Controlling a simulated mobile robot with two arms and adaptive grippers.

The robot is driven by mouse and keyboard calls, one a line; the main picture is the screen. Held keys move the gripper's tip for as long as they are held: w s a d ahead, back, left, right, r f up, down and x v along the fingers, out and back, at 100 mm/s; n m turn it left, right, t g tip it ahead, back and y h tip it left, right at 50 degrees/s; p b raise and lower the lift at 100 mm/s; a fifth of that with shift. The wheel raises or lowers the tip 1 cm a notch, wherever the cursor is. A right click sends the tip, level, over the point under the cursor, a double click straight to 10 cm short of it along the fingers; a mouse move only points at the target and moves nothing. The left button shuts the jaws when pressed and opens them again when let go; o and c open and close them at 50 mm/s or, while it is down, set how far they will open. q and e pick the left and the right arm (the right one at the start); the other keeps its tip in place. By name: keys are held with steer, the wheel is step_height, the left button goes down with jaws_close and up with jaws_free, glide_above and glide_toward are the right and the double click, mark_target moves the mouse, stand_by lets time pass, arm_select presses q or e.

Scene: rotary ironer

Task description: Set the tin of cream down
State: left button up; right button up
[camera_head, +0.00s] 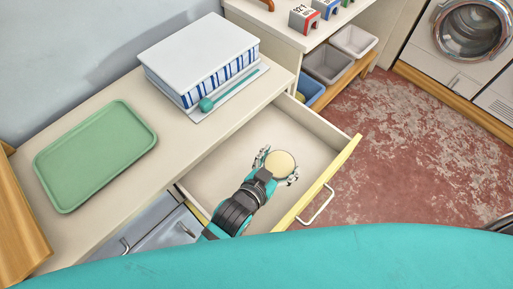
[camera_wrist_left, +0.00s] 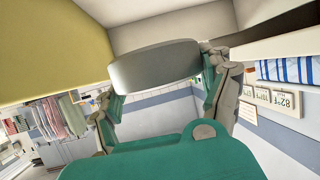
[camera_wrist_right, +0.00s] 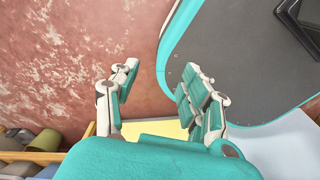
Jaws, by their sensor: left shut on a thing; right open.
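The tin of cream (camera_head: 279,164) is a small round tin with a pale cream top. My left gripper (camera_head: 277,172) is shut on it, one finger on each side, over or inside the open drawer (camera_head: 220,178). In the left wrist view the tin (camera_wrist_left: 155,64) shows as a grey-white disc edge between the fingers (camera_wrist_left: 165,85). I cannot tell whether the tin touches the drawer bottom. My right gripper (camera_wrist_right: 160,95) is open and empty in the right wrist view, above the floor. It does not show in the head view.
The drawer's yellow front (camera_head: 322,182) has a metal handle (camera_head: 318,205). Grey bins (camera_head: 327,64) stand to the right. The drawer otherwise looks empty.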

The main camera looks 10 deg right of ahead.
mark_target(282, 173)
arm_select(q)
steer(key=f, duration=0.2)
steer(key=d+f, duration=0.1)
steer(key=f, duration=0.2)
steer(key=shift+d+f, duration=0.1)
steer(key=shift+f, duration=0.35)
step_height(282, 173, down, 4)
steer(key=shift+w+r+b, duration=0.1)
steer(key=shift+r+b, duration=0.15)
steer(key=shift+b, duration=0.15)
steer(key=shift+f, duration=0.35)
arm_select(e)
steer(key=shift+w+d+f, duration=0.15)
steer(key=shift+d+f, duration=0.15)
steer(key=shift+d, duration=0.35)
arm_select(q)
steer(key=shift+f, duration=0.15)
steer(key=shift+f+b, duration=0.4)
steer(key=shift+f, duration=0.1)
arm_select(e)
steer(key=shift+a+f, duration=0.1)
steer(key=shift+f, duration=0.3)
steer(key=shift+a, duration=0.1)
